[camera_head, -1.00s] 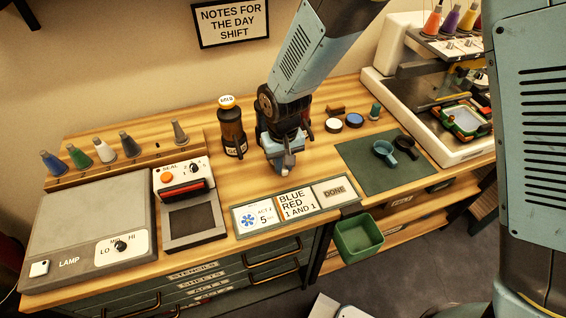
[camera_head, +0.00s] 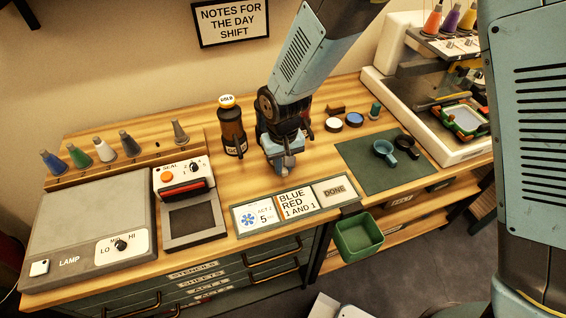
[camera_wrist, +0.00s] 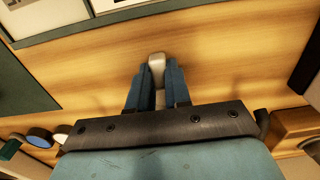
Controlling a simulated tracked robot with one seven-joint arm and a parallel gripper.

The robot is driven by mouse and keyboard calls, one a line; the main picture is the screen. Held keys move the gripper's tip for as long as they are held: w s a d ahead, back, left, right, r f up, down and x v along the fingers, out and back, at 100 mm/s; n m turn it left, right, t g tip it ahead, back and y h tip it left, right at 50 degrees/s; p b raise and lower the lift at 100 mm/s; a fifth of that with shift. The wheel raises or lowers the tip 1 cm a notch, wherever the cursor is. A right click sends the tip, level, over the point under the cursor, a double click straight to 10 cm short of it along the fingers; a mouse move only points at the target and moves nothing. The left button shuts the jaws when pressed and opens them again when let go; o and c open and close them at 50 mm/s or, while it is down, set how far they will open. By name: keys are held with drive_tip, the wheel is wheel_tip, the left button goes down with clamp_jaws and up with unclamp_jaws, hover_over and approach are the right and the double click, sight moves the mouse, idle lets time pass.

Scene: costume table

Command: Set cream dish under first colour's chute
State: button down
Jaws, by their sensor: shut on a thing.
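My gripper (camera_head: 287,166) hangs low over the wooden table behind the cards, fingers pointing down. In the wrist view its blue fingers (camera_wrist: 155,88) are shut on a narrow pale piece with a rounded end, apparently the handle of the cream dish (camera_wrist: 157,63). The dish's bowl is hidden by my gripper, so I cannot tell whether it touches the table. A brown bottle with a GOLD lid (camera_head: 232,128) stands left of my gripper. Another dark upright thing is mostly hidden behind my arm. No chute shows clearly. A card (camera_head: 296,205) reads BLUE, RED, 1 AND 1.
Teal (camera_head: 384,151) and black (camera_head: 406,147) handled dishes sit on a green mat (camera_head: 372,178) at the right. White (camera_head: 333,125) and blue (camera_head: 354,120) round pieces lie behind it. A sealer (camera_head: 188,205) stands left. A green bin (camera_head: 358,237) hangs at the front edge.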

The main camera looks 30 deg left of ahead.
drive_tip(key=shift+f, duration=0.35)
idle(0.6)
drive_tip(key=c, duration=1)
unclamp_jaws()
drive_tip(key=shift+r, duration=0.1)
drive_tip(key=shift+r, duration=2.2)
drive_tip(key=shift+s+d+r, duration=0.5)
drive_tip(key=shift+s+d, duration=0.15)
drive_tip(key=shift+d, duration=0.1)
drive_tip(key=shift+s+d+r, duration=0.5)
drive_tip(key=shift+s+d, duration=0.15)
drive_tip(key=shift+d, duration=0.15)
drive_tip(key=shift+s+d+r, duration=0.5)
drive_tip(key=shift+s+d, duration=0.15)
drive_tip(key=shift+d, duration=0.1)
